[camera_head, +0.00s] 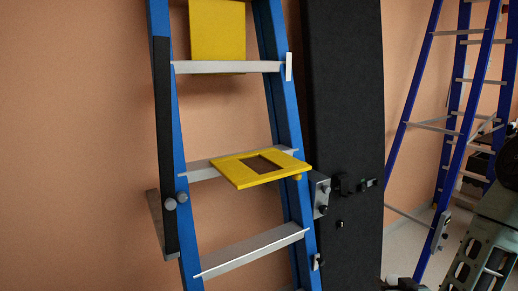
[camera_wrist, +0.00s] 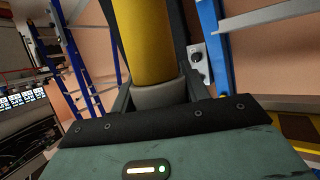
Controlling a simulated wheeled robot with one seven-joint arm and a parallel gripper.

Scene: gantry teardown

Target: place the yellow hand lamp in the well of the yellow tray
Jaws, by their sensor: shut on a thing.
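The yellow tray (camera_head: 230,172) juts out level from a rung of the blue ladder in the head view. Its well is a dark square opening (camera_head: 258,165) that looks empty. The yellow hand lamp (camera_wrist: 143,40) shows in the wrist view as a yellow cylinder with a grey collar (camera_wrist: 158,94). My gripper (camera_wrist: 160,98) is shut on it around the collar. The lamp's far end runs out of the top of the wrist view. The lamp and the gripper are not seen in the head view, so their distance from the tray cannot be told.
The blue ladder (camera_head: 278,90) has grey rungs and a yellow panel (camera_head: 217,30) above the tray. A tall black panel (camera_head: 345,100) stands right of it, with small fittings (camera_head: 345,185) near the tray. Another blue ladder (camera_head: 455,110) stands far right. The wall left is bare.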

